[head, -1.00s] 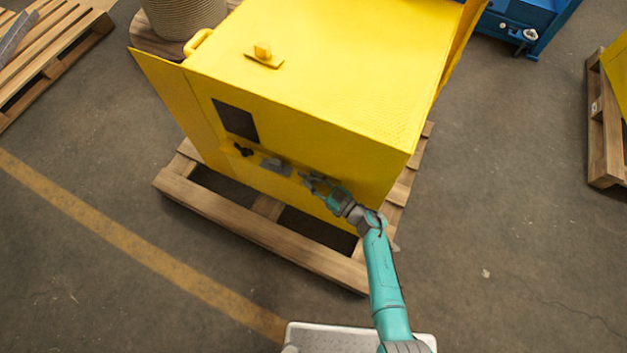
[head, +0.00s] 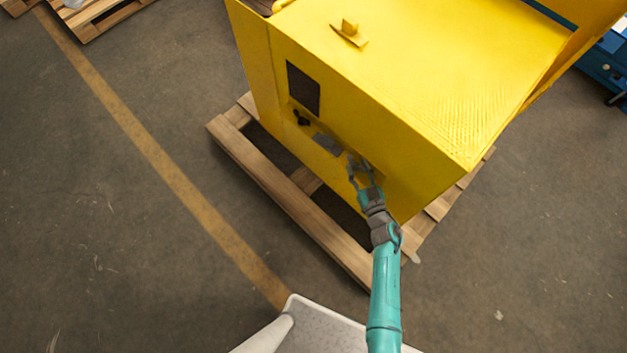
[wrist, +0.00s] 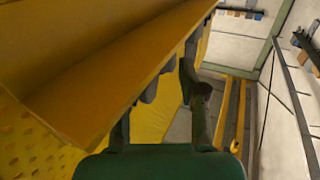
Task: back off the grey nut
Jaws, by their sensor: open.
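A yellow machine housing (head: 405,85) stands on a wooden pallet. On its side are a dark rectangular panel (head: 303,88), a black knob-like part (head: 301,118) and a grey block (head: 327,144). My gripper (head: 358,166) is open close to this side, just right of the grey block. In the wrist view a small grey part (wrist: 149,93) shows below the yellow edge, between my fingers in the picture. I cannot tell whether it is the grey nut or whether my fingers touch it. The nut is not clearly visible in the head view.
The wooden pallet (head: 285,190) sticks out below the housing. A yellow overhanging panel (wrist: 100,60) fills the upper left of the wrist view. A blue machine (head: 607,62) stands at the far right. The floor left of the pallet is clear.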

